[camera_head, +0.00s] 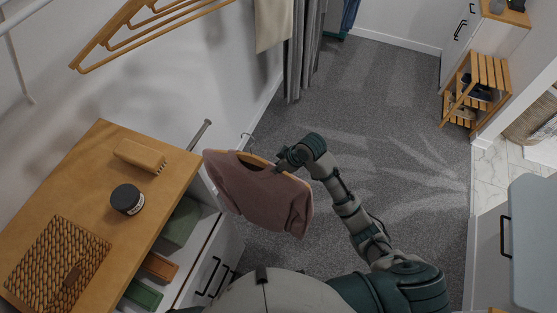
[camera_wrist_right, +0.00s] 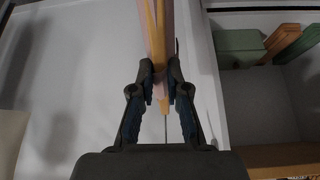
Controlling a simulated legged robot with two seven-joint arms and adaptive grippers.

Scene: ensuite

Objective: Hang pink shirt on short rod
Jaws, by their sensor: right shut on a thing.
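The pink shirt (camera_head: 258,194) hangs on a wooden hanger (camera_head: 252,158), in the middle of the head view. The hanger's metal hook (camera_head: 246,141) points up and is free. My right gripper (camera_head: 283,161) is shut on the hanger at its right shoulder; the wrist view also shows the hanger (camera_wrist_right: 160,45) between the fingers (camera_wrist_right: 160,75). The short rod (camera_head: 199,135) is a grey metal peg beside the wooden cabinet top, left of the hook. In the head view the hook and rod are apart. My left gripper is not in view.
The cabinet top (camera_head: 95,180) holds a brush (camera_head: 140,156), a dark jar (camera_head: 127,199) and a woven item (camera_head: 58,262). Empty wooden hangers (camera_head: 135,38) hang at upper left. Grey curtains (camera_head: 303,45) hang at the back. The carpet (camera_head: 380,110) beyond my arm is clear.

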